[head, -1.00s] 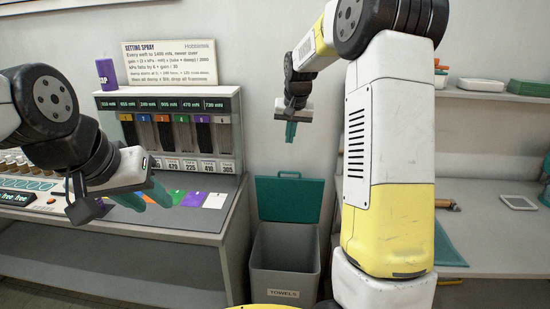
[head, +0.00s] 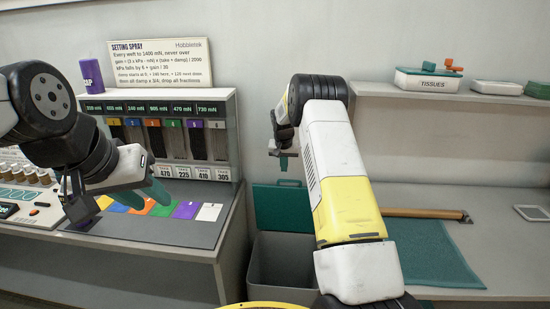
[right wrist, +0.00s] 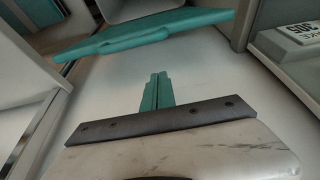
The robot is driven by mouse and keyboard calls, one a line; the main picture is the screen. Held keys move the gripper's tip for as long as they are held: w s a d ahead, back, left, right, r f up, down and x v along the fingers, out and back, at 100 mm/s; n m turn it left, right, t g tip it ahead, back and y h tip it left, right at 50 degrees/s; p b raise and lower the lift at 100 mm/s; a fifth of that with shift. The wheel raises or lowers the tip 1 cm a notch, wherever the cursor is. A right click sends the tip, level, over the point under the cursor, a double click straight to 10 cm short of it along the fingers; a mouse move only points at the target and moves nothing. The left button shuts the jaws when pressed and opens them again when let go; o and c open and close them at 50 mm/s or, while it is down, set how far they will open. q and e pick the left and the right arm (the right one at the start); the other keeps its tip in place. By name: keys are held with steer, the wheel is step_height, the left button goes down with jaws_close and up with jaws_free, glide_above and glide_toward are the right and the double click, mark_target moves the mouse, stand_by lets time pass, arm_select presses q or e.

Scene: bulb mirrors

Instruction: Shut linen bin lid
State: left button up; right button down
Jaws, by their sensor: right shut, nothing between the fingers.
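The linen bin (head: 281,262) is a grey box on the floor between two counters. Its teal lid (head: 283,210) stands raised at the back, near the wall, so the bin is open. My right arm covers the bin's right part. My right gripper (head: 284,163) is shut and empty, pointing down just above the lid's upper edge. In the right wrist view its teal fingers (right wrist: 157,92) are together, with a visible gap to the lid (right wrist: 150,35). My left gripper (head: 147,195) is open and empty over the left counter.
The left counter (head: 165,245) carries a dispenser rack (head: 165,135), coloured cards and a sign (head: 160,62). The right counter holds a teal mat (head: 435,252) and a wooden roller (head: 425,213). A shelf above bears a tissues box (head: 428,82).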

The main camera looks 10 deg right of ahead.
steer(key=shift+s+a+f, duration=0.15)
steer(key=shift+s+f, duration=0.1)
steer(key=shift+s, duration=0.35)
steer(key=shift+s+a+f, duration=0.15)
steer(key=shift+s+f, duration=0.1)
steer(key=shift+s, duration=0.3)
steer(key=shift+s+a+f, duration=0.15)
steer(key=shift+s+f, duration=0.1)
steer(key=shift+s, duration=0.35)
steer(key=shift+s+a, duration=0.1)
